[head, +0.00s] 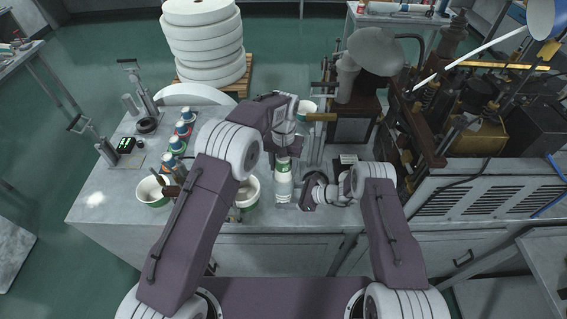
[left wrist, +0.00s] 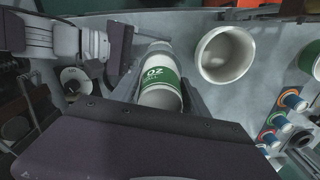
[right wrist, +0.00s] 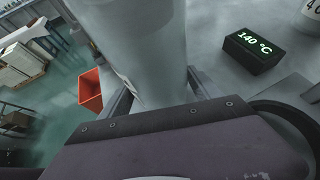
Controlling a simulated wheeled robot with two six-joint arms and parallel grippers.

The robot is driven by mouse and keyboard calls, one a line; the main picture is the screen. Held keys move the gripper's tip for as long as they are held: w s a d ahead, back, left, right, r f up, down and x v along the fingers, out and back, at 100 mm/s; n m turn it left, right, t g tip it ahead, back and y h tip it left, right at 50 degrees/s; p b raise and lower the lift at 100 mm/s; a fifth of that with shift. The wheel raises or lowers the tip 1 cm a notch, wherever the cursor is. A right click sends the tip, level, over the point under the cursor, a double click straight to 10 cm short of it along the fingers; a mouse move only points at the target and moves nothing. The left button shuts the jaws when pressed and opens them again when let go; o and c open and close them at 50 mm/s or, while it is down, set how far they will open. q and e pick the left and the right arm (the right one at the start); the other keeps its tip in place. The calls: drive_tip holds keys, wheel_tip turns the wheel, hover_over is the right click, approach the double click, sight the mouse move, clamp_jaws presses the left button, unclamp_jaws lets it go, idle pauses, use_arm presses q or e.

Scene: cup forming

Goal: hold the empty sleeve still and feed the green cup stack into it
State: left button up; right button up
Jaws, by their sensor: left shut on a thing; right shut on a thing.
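The green cup stack (head: 283,168) is white with a green band. In the left wrist view the stack (left wrist: 161,94) sits between the fingers, its open end facing the camera. My left gripper (head: 284,150) is shut on it from above. The pale, translucent sleeve (head: 283,190) stands below the stack, roughly in line with it. My right gripper (head: 303,190) is shut on the sleeve from the right; the sleeve (right wrist: 140,50) fills the middle of the right wrist view. The stack's far end meets the sleeve's top; how deep it sits inside is not clear.
White and green tubs stand on the bench at left (head: 152,191), beside the sleeve (head: 250,190) and behind (head: 306,110). Several capped bottles (head: 178,146) line the bench's left. A 140 °C display (right wrist: 254,52) stands near. Machinery (head: 430,110) fills the right.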

use_arm(q)
drive_tip(key=shift+f, duration=1.15)
drive_tip(key=o, duration=1.5)
drive_tip(key=shift+r, duration=3.55)
use_arm(e)
drive_tip(key=o, duration=1.6)
